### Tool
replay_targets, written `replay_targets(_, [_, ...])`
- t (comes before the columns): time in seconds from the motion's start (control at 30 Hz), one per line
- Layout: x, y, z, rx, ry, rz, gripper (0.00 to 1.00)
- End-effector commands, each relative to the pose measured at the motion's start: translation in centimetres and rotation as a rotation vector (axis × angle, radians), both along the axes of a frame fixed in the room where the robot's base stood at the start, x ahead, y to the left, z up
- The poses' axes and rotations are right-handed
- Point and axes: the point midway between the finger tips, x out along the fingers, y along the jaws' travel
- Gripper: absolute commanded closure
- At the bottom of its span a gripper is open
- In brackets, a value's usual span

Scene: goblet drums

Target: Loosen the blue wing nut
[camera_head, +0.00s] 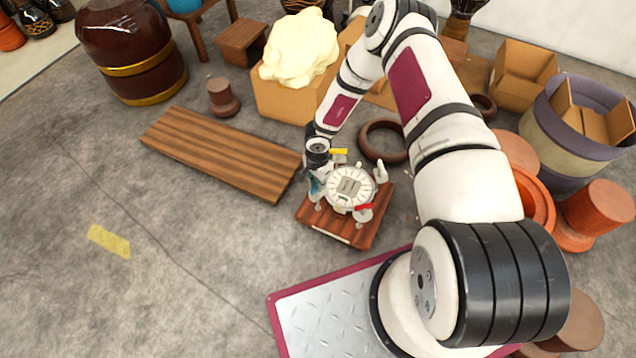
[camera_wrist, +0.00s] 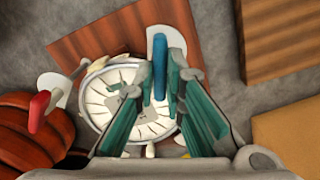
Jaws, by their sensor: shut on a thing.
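The blue wing nut (camera_wrist: 160,66) shows in the wrist view as an upright blue lever at the edge of a round white drum head (camera_wrist: 118,76). My gripper (camera_wrist: 161,76) has its two green-padded fingers on either side of it and is shut on it. In the head view my gripper (camera_head: 317,184) is at the left side of the drum (camera_head: 350,188), which sits on a small reddish wooden board (camera_head: 335,228). There the blue wing nut is mostly hidden by my gripper.
A red wing nut (camera_head: 364,207) is on the drum's near right side; it also shows in the wrist view (camera_wrist: 38,108). A yellow piece (camera_head: 339,151) is at the far side. A striped wooden plank (camera_head: 220,152) lies left. Open floor is at the lower left.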

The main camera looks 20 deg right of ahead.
Motion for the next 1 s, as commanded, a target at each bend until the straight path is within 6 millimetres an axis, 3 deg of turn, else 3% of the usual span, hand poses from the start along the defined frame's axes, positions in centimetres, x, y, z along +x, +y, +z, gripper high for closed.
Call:
replay_targets(0.6, [-0.01, 0.02, -0.03, 0.000, 0.000, 0.585, 1.00])
replay_targets(1.0, [-0.01, 0.02, -0.02, 0.000, 0.000, 0.885, 1.00])
